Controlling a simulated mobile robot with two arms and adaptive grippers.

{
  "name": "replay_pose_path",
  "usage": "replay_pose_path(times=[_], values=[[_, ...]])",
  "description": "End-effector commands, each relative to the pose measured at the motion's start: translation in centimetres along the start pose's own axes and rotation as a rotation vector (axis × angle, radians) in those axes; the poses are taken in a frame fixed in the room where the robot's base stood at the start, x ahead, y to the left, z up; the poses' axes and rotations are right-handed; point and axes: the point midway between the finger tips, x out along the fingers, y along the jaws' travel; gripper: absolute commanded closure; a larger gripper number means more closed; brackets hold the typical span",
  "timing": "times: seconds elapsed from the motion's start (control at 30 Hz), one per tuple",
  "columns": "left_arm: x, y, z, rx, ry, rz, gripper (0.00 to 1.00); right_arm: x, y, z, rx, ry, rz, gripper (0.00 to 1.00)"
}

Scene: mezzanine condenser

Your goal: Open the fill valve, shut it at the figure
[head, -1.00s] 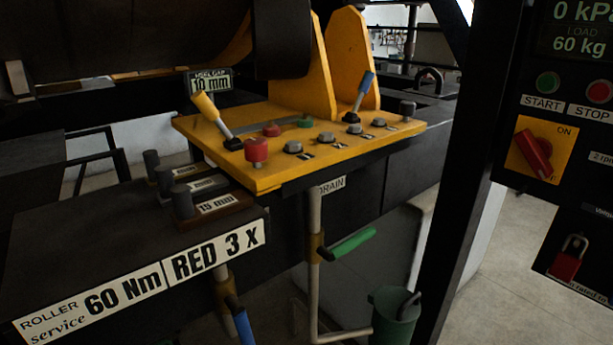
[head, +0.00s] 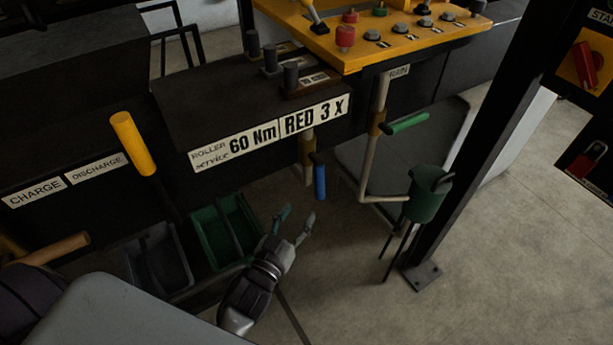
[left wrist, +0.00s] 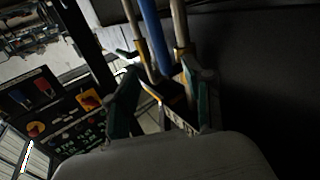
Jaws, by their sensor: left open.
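A blue lever handle (head: 320,177) hangs down beside a pipe with a brass-coloured valve body (head: 307,146) under the bench front. No label naming it as the fill valve can be read. A green lever handle (head: 408,123) sits on the pipe under the drain label (head: 397,71). My left gripper (head: 297,217) is open and empty, below and left of the blue handle in the head view. In the left wrist view the blue handle (left wrist: 155,35) shows beyond and between the open fingers (left wrist: 163,95), apart from them. My right gripper is not in view. The load readout is out of the head view.
Green bins (head: 240,228) and a dark bin (head: 160,256) lie left of my gripper. A yellow handle (head: 132,142) rises by the charge and discharge labels. A green funnel (head: 428,198) and a black post (head: 440,190) stand right. The floor between is clear.

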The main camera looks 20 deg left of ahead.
Motion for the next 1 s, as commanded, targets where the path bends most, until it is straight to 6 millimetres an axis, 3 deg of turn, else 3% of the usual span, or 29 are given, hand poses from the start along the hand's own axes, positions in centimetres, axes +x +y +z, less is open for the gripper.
replay_pose_path(times=[0.4,0.6,0.8,1.0], values=[[8.5,0.0,-0.1,0.001,-0.001,-0.001,0.48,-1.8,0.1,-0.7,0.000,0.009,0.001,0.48],[11.5,0.0,0.1,0.000,-0.003,0.000,0.48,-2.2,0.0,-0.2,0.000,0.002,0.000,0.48],[12.8,0.0,0.2,0.000,-0.004,-0.001,0.48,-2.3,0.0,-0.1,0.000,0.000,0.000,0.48],[12.9,0.0,0.2,0.000,-0.004,-0.001,0.48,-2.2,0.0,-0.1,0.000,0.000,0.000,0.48]])
